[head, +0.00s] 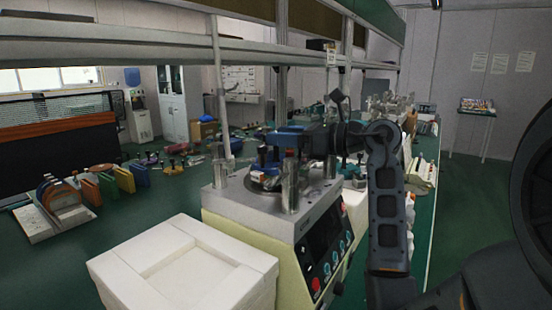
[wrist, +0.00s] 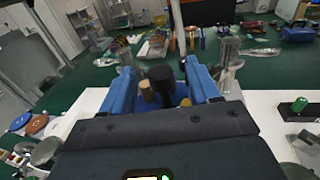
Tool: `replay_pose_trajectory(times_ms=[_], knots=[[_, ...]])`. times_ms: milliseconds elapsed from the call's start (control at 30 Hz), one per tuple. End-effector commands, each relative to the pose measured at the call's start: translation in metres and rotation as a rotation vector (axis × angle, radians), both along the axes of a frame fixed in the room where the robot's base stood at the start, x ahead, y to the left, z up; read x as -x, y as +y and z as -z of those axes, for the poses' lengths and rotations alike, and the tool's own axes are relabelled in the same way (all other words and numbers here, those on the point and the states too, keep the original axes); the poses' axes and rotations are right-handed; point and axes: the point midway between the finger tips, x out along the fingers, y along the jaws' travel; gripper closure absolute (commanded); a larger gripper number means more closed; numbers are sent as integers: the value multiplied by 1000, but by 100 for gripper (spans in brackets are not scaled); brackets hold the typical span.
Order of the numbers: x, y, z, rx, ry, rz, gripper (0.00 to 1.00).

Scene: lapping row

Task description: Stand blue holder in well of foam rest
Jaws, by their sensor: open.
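The foam rest (head: 112,276) is a white block in the head view's lower foreground. Its shallow square well is empty. What looks like the blue holder (head: 262,157) is on the plate of the lapping machine, partly hidden by metal posts and my gripper. In the wrist view, blue parts with a dark knob and a tan knob, seemingly the blue holder (wrist: 181,96), show between my two blue fingers. My gripper (wrist: 160,82) is open, one finger at each side of it. I cannot tell whether the fingers touch it.
The lapping machine (head: 240,208) stands just behind the foam rest, with upright metal posts (head: 290,185) close to my gripper. A rack of coloured discs (head: 62,203) is at the left. An overhead shelf runs above.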

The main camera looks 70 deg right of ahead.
Motion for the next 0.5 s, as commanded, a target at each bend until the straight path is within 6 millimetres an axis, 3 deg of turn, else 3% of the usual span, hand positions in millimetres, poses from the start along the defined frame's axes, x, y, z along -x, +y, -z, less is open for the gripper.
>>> replay_pose_trajectory(times_ms=[267,500], knots=[[-5,0,0,0,0,0,39],[-5,0,0,0,0,0,60]])
